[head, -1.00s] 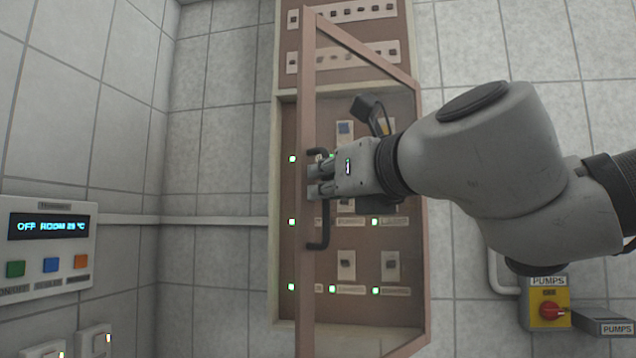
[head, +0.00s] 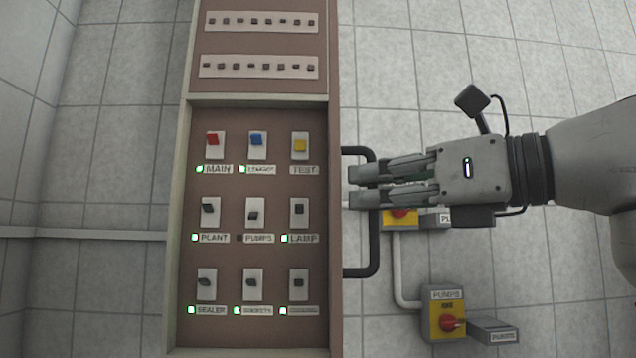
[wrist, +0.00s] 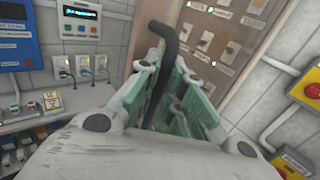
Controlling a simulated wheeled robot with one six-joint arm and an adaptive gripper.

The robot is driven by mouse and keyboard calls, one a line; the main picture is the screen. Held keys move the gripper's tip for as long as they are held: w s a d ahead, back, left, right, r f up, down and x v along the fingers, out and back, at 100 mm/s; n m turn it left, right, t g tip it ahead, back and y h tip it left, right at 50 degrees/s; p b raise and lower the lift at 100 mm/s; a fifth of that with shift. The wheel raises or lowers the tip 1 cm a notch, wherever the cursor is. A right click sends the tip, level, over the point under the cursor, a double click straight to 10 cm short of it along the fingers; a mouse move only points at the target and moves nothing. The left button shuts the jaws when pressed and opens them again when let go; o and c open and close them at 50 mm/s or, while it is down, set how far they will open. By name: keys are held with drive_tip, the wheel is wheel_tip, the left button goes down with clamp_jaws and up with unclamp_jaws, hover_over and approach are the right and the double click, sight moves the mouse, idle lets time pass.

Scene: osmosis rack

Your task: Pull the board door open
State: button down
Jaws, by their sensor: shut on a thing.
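The board door (head: 336,215) stands swung out from the board, seen nearly edge-on as a brown strip along its right side in the head view. Its black bar handle (head: 374,248) sticks out to the right and also shows in the wrist view (wrist: 162,38). My gripper (head: 352,188) is shut on the upper part of the handle, with the bar between its fingers. The fingers hide part of the bar. The board (head: 180,220) shows its switches uncovered, with MAIN, TEST, PLANT and other labels.
Two yellow boxes with red knobs are on the tiled wall to the right: one partly behind my gripper (head: 400,213), one lower, labelled PUMPS (head: 447,315). A control panel (wrist: 82,20) and sockets (wrist: 82,67) show at left in the wrist view.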

drive_tip(key=w+d+n+g+y, duration=0.1)
drive_tip(key=d+n+g+y, duration=0.1)
drive_tip(key=d, duration=0.9)
drive_tip(key=shift+w+d+f+n+g+y, duration=0.35)
drive_tip(key=shift+n+g, duration=0.35)
drive_tip(key=shift+g, duration=0.3)
drive_tip(key=shift+s, duration=0.1)
drive_tip(key=c, duration=1.5)
unclamp_jaws()
drive_tip(key=shift+a, duration=0.1)
drive_tip(key=shift+c, duration=0.2)
drive_tip(key=shift+d+r, duration=0.1)
drive_tip(key=shift+d, duration=0.1)
drive_tip(key=shift+v, duration=3.6)
